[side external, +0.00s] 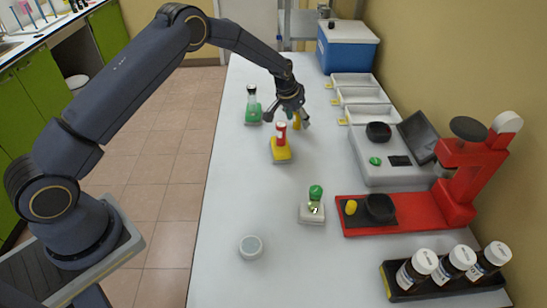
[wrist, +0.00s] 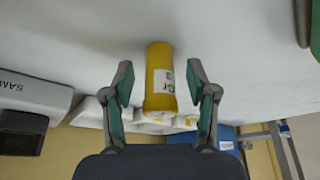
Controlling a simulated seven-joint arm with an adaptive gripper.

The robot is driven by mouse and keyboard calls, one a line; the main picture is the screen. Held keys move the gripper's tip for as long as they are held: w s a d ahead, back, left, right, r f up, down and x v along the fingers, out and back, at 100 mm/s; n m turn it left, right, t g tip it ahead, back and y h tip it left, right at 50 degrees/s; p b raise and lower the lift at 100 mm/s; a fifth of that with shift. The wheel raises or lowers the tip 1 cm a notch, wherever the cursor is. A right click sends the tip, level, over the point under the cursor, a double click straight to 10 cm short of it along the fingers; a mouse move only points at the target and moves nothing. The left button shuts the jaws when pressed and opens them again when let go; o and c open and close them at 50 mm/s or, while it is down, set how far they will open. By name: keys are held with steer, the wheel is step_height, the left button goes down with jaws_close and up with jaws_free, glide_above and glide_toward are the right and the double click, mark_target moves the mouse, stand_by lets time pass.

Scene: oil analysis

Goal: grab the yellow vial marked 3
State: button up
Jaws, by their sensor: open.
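A yellow vial (wrist: 158,56) with a white label stands out in the wrist view, between the two fingers of my gripper (wrist: 159,82). The label carries dark marks, but I cannot make out a 3. My gripper is open, with a visible gap between each finger and the vial. In the side view my gripper (side external: 289,112) is low over the far part of the table, and the yellow vial (side external: 296,121) shows partly hidden among its fingers.
A red-and-white vial (side external: 281,133) on a yellow base (side external: 281,151) stands just in front of my gripper. White trays (side external: 360,97) and a blue box (side external: 346,48) are behind right. The near left table is mostly clear.

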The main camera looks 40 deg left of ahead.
steer(key=c, duration=1)
steer(key=shift+c, duration=0.2)
